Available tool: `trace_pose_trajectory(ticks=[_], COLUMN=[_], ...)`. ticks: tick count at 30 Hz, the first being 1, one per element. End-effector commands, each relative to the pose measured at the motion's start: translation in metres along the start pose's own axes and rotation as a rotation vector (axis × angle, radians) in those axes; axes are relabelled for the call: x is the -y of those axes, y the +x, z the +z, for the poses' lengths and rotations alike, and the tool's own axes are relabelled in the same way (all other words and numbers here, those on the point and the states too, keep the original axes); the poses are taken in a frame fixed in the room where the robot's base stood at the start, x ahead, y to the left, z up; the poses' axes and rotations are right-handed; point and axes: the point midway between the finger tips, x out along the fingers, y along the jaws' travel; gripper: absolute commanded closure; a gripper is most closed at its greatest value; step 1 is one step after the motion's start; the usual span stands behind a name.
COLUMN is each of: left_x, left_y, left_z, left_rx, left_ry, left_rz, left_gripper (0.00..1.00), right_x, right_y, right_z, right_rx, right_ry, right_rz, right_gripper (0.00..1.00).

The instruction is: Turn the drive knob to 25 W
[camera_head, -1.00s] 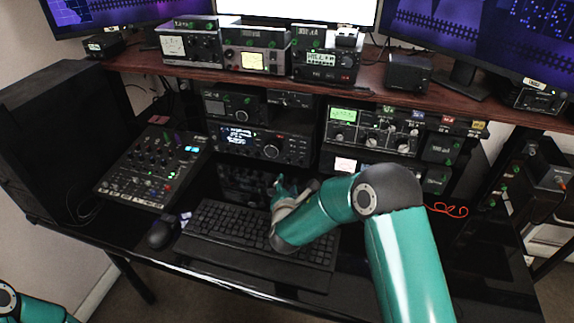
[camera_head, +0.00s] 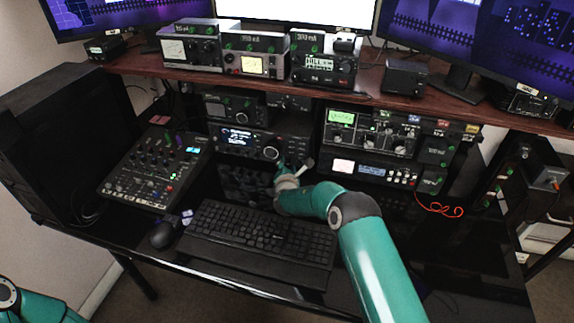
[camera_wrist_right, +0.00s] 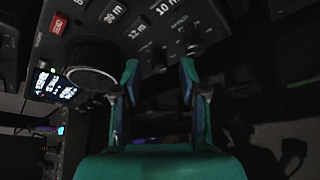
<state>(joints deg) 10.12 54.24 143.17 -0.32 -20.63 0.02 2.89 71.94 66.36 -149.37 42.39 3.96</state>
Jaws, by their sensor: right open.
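The radio (camera_head: 225,151) with a lit display stands on the lower shelf under the brown shelf. Its large round knob (camera_head: 271,153) also shows in the right wrist view (camera_wrist_right: 91,66). Two small dark knobs on its panel, one (camera_wrist_right: 158,60) between my fingertips in that picture and one (camera_wrist_right: 194,42) beyond the right finger, show in the wrist view. I cannot read which knob is the drive knob, or its setting. My right gripper (camera_head: 295,166) is open and empty, close before the radio's right side; it also shows in the wrist view (camera_wrist_right: 159,67). My left gripper is out of view.
A mixer (camera_head: 150,175), a mouse (camera_head: 163,235) and a keyboard (camera_head: 260,240) lie on the black desk. More radio units (camera_head: 370,135) stand right of my gripper. The brown shelf (camera_head: 385,92) overhangs the radios.

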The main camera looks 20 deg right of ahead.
Motion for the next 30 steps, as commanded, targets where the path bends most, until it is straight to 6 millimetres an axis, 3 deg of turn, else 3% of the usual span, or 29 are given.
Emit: trace_pose_trajectory(ticks=[13, 21, 30], left_x=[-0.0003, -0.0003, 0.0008], left_y=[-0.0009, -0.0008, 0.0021], left_z=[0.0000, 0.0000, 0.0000], left_rx=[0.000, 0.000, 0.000], left_ry=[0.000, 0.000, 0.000], left_rz=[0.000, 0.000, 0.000], left_gripper=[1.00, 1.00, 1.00], right_x=[0.0005, 0.0003, 0.0010], right_y=[0.0062, 0.0060, 0.0063], right_z=[0.0000, -0.0001, -0.0011], right_rx=[0.000, 0.000, 0.000], right_ry=[0.000, 0.000, -0.009], right_rz=[-0.001, 0.000, -0.006], right_gripper=[0.57, 1.00, 1.00])
